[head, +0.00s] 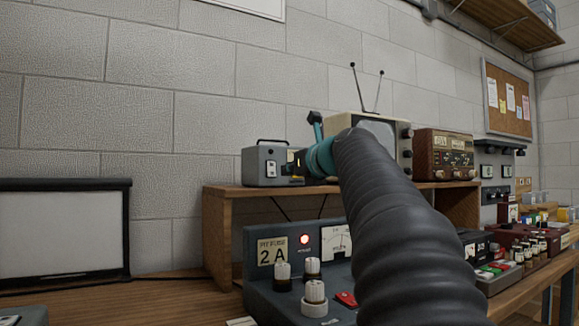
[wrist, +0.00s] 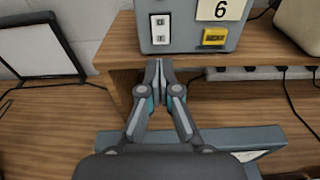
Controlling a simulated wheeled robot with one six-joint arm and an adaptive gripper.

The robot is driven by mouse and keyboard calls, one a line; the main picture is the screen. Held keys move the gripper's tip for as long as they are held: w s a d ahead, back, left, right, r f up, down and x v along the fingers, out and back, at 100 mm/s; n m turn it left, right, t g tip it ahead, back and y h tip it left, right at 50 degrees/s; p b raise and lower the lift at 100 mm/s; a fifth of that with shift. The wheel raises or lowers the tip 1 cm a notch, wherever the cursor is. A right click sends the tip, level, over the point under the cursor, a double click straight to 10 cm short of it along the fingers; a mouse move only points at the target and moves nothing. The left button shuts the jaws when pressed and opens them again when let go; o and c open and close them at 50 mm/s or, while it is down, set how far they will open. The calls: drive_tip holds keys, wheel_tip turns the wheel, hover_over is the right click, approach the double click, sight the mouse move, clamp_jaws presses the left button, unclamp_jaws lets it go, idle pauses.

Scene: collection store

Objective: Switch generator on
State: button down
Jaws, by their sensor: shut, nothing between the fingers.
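A grey box with a black carrying handle (head: 265,163) stands on the wooden shelf; I take it as the generator, though no readable label says so. It also fills the top of the wrist view (wrist: 183,12). A white switch plate (wrist: 161,28) is on its front left, with a yellow part at the right and a "6" card above that. I cannot tell the switch's position. My gripper (wrist: 158,63) is shut and empty, its tips just below the switch plate in the picture; contact is unclear. In the head view my arm partly covers the box's right side.
A blue-grey panel (head: 268,290) with a lit red lamp, meter and knobs stands on the bench below the shelf (head: 217,225). A television (head: 345,124) and a wooden radio (head: 444,154) stand right of the box. A framed screen (head: 62,235) is at left.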

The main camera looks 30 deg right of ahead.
sight(272, 174)
drive_tip(key=w, duration=0.4)
drive_tip(key=w+f, duration=0.1)
drive_tip(key=w, duration=0.1)
drive_tip(key=shift+w+a+p, duration=0.15)
drive_tip(key=shift+w+p, duration=0.15)
drive_tip(key=shift+w, duration=0.1)
